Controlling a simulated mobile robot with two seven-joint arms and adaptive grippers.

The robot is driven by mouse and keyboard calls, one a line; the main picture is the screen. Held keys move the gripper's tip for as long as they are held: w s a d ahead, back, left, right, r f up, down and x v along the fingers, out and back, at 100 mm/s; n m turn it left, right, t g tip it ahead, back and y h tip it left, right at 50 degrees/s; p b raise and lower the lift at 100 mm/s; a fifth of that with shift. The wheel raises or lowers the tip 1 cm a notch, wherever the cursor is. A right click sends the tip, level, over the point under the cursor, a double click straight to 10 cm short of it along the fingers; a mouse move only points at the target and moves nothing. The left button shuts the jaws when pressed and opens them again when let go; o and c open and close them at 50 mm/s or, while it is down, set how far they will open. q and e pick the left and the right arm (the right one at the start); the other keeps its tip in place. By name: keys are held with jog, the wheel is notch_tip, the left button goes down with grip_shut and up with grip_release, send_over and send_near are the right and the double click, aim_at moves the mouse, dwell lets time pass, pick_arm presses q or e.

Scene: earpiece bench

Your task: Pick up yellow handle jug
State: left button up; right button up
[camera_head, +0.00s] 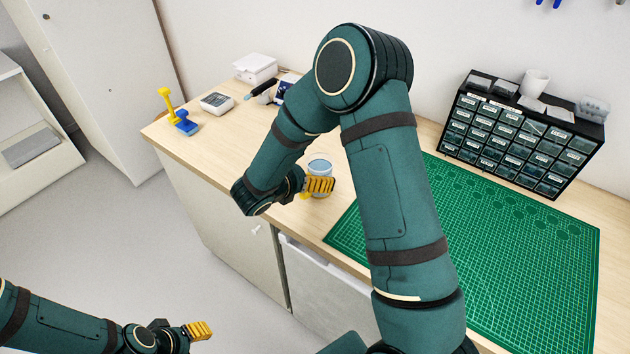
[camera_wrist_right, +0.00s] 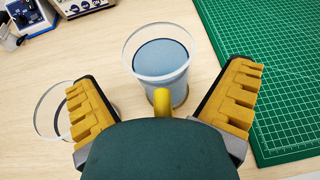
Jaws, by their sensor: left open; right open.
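The jug (camera_head: 319,166) is a clear round vessel with blue-grey contents, upright on the wooden bench near its front edge. In the right wrist view the jug (camera_wrist_right: 173,58) stands ahead, its yellow handle (camera_wrist_right: 163,101) facing my palm. My right gripper (camera_wrist_right: 161,80) is open, with a yellow finger to each side of the handle and gaps to the jug. In the head view my right gripper (camera_head: 316,187) partly covers the jug's lower part. My left gripper (camera_head: 200,330) is open and empty, low over the floor at the bottom left.
A second clear round vessel (camera_wrist_right: 50,108) is partly hidden behind the left finger in the wrist view. A green cutting mat (camera_head: 520,240) lies to the right, with a drawer cabinet (camera_head: 520,138) behind. A yellow-and-blue item (camera_head: 184,123) and a meter (camera_head: 216,103) sit left.

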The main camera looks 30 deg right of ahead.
jog(key=shift+x, duration=0.85)
jog(key=shift+c, duration=0.3)
jog(key=c, duration=1.4)
jog(key=shift+r, duration=0.2)
jog(key=shift+r+p, duration=0.6)
jog(key=shift+r, duration=4.05)
